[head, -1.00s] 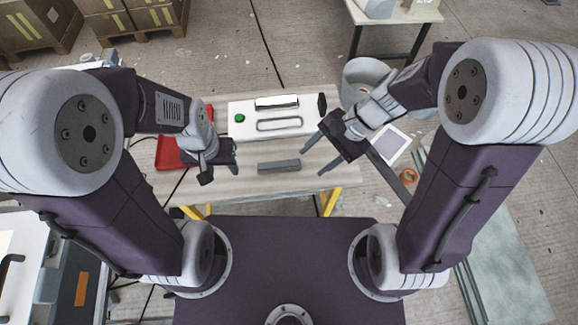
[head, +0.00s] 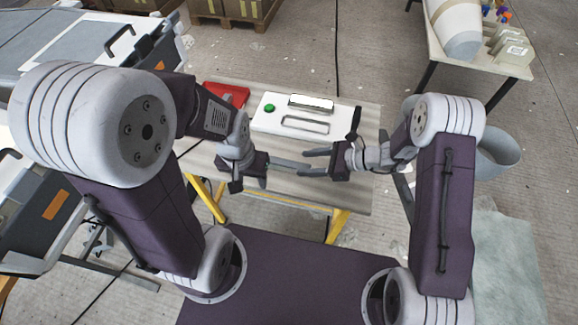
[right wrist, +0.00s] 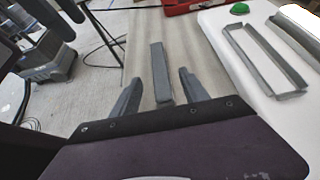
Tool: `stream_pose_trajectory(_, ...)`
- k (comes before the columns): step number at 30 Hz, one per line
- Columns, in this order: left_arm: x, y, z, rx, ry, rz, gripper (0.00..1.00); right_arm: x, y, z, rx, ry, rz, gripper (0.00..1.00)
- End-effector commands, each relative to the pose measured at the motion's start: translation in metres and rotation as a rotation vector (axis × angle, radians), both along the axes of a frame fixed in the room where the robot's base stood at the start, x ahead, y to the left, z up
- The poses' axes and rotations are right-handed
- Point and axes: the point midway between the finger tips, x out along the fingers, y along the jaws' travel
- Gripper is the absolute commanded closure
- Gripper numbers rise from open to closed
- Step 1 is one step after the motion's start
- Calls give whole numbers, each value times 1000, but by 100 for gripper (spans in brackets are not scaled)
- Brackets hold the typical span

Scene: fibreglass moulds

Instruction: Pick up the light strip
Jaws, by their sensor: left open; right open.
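The light strip (head: 288,163) appears to be the slim grey bar lying flat on the pale bench. My right gripper (head: 303,162) is open and points left, its two fingers either side of the bar's right end. In the right wrist view the bar (right wrist: 159,70) runs away from me, its near end between the open fingers (right wrist: 158,78). I cannot tell whether they touch it. My left gripper (head: 250,182) is open near the bar's left end, which it partly hides; whether it touches is unclear.
Behind the bar sits a white panel (head: 340,120) with a green button (head: 269,108), a grey frame and a white strip on top. A red tray (head: 228,93) is at the bench's back left. A grey bucket (head: 497,150) stands to the right.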

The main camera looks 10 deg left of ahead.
Motion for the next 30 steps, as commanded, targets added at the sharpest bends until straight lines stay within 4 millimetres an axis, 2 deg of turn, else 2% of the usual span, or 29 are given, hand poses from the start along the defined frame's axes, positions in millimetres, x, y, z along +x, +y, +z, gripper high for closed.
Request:
stream_pose_trajectory(4, 0, 0, 0, 0, 0, 0, 52, 0, 5, -2, -1, 0, 2, 47)
stream_pose_trajectory(9, 0, 0, -3, 0, 0, 0, 52, 0, 35, -12, 0, 0, 4, 47)
stream_pose_trajectory(12, 0, 0, -4, 0, 0, 0, 52, 1, 46, -19, -1, -1, 3, 47)
stream_pose_trajectory(20, 0, 0, -4, 0, 0, 0, 52, 2, 50, -20, -1, -1, 0, 47)
stream_pose_trajectory(26, 0, 0, -4, 0, 0, 0, 52, 2, 50, -20, -1, -1, 0, 100)
stream_pose_trajectory(30, 0, 0, -4, 0, 0, 0, 52, 2, 50, -20, 0, -1, 0, 100)
